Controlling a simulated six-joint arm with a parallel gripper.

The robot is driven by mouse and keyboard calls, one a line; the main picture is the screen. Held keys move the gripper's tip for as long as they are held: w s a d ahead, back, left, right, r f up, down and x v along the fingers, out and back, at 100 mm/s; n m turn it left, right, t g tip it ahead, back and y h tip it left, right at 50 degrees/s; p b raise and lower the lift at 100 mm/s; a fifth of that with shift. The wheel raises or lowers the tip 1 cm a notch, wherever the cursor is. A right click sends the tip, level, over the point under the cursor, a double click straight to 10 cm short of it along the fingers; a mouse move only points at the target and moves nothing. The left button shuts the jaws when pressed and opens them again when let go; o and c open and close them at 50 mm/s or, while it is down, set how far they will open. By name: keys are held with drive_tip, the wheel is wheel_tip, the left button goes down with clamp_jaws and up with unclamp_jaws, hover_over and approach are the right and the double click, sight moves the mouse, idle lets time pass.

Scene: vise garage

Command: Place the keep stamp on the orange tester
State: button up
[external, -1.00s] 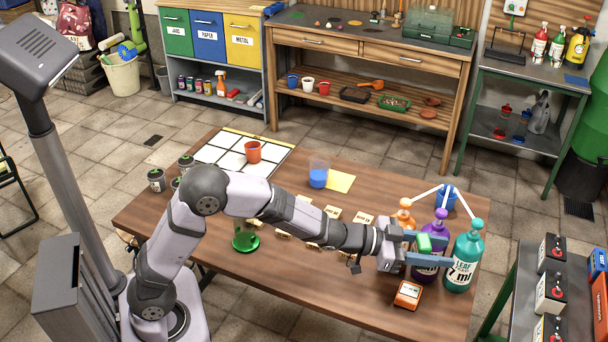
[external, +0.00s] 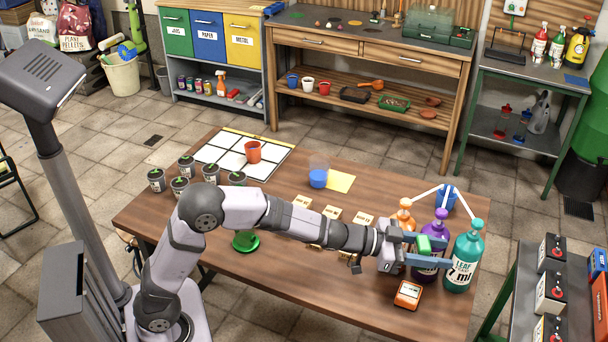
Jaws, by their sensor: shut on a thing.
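My gripper (external: 427,250) has blue fingers and is shut on a small green block (external: 424,244). This may be the keep stamp, but no label on it can be read. The gripper is at the right part of the wooden table, in front of the purple bottle and left of the teal bottle. The orange tester (external: 408,294), a small orange box with a pale face, lies on the table below and slightly left of the gripper in the picture. Its top is uncovered. The gap between the block and the tester cannot be judged exactly.
Orange (external: 402,214), purple (external: 438,228) and teal (external: 466,258) pump bottles stand close around the gripper. Small labelled wooden blocks (external: 332,212) lie behind my forearm. A green round stand (external: 245,241) is left of them. The table's front middle is clear.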

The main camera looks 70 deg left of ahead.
wheel_tip(320, 180, down, 7)
drive_tip(key=shift+b, duration=0.4)
drive_tip(key=shift+f, duration=0.2)
drive_tip(key=shift+f, duration=2.15)
drive_tip(key=shift+f+b, duration=0.2)
drive_tip(key=shift+b, duration=0.2)
drive_tip(key=o, duration=1.1)
drive_tip(key=shift+c, duration=0.2)
drive_tip(key=shift+r, duration=0.1)
